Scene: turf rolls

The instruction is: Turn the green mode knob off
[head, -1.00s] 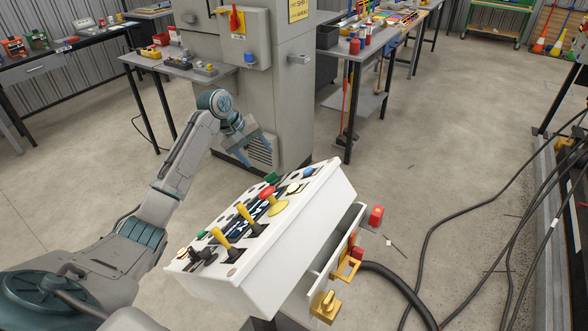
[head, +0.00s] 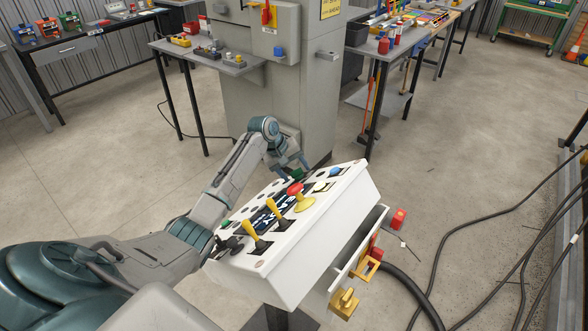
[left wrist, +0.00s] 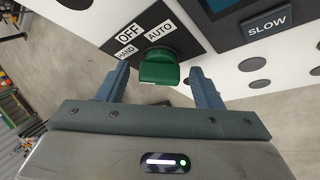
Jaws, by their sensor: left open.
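The green mode knob (left wrist: 159,68) shows in the left wrist view on a black plate with the labels HAND, OFF and AUTO. In the head view the knob (head: 297,174) is at the far edge of the white control panel (head: 330,225). My left gripper (left wrist: 164,85) is open, with one finger on each side of the knob. The fingertips are close to it, and I cannot tell whether they touch. In the head view my left gripper (head: 290,166) reaches over the panel's far edge. My right gripper is not in view.
The panel also carries a red mushroom button (head: 295,188) on a yellow base, two yellow levers (head: 275,212) and a black joystick (head: 230,243). A grey cabinet (head: 290,90) stands behind. Black cables (head: 490,215) lie on the floor at the right.

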